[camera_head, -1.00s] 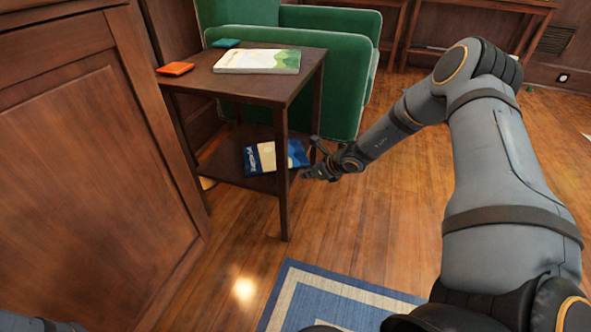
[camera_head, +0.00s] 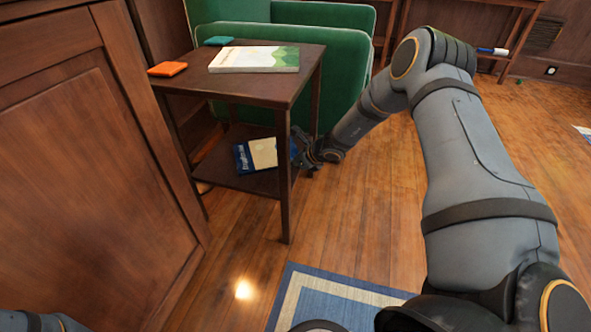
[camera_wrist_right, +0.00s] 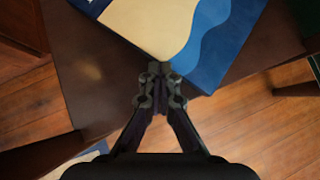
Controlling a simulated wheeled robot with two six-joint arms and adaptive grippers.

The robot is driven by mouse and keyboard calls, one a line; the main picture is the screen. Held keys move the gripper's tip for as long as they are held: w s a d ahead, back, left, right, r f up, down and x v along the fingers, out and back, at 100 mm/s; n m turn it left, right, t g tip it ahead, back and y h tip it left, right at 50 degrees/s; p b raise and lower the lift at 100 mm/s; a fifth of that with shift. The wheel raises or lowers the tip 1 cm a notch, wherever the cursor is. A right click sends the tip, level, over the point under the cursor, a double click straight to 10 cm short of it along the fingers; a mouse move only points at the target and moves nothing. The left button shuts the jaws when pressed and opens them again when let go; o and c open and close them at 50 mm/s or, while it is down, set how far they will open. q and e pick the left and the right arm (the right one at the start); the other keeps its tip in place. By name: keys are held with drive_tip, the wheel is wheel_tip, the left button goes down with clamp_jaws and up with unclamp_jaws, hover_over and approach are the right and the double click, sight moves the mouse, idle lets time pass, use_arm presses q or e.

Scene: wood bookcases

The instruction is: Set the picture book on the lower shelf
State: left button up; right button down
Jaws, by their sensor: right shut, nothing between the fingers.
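A picture book with a blue and cream cover (camera_head: 258,155) lies flat on the lower shelf (camera_head: 262,184) of a small dark wood side table. Part of it is hidden behind the table's front leg. In the right wrist view the book (camera_wrist_right: 160,25) lies just past the fingertips, near the shelf edge. My right gripper (camera_head: 300,150) is at the right side of the lower shelf, beside the book. Its fingers (camera_wrist_right: 160,85) are shut with nothing between them. My left gripper is out of view; only a bit of my left arm shows at the lower left.
On the table top (camera_head: 285,85) lie a white and green book (camera_head: 254,59), an orange item (camera_head: 167,69) and a teal item (camera_head: 219,41). A green armchair (camera_head: 335,65) stands behind. A wood cabinet (camera_head: 90,160) fills the left. A blue rug (camera_head: 340,305) lies in front.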

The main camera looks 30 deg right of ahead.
idle(0.3)
drive_tip(key=shift+s+d+r, duration=0.2)
drive_tip(key=shift+s+r, duration=0.05)
drive_tip(key=shift+r, duration=0.05)
drive_tip(key=v, duration=0.6)
drive_tip(key=shift+s+r, duration=0.25)
drive_tip(key=shift+s, duration=0.05)
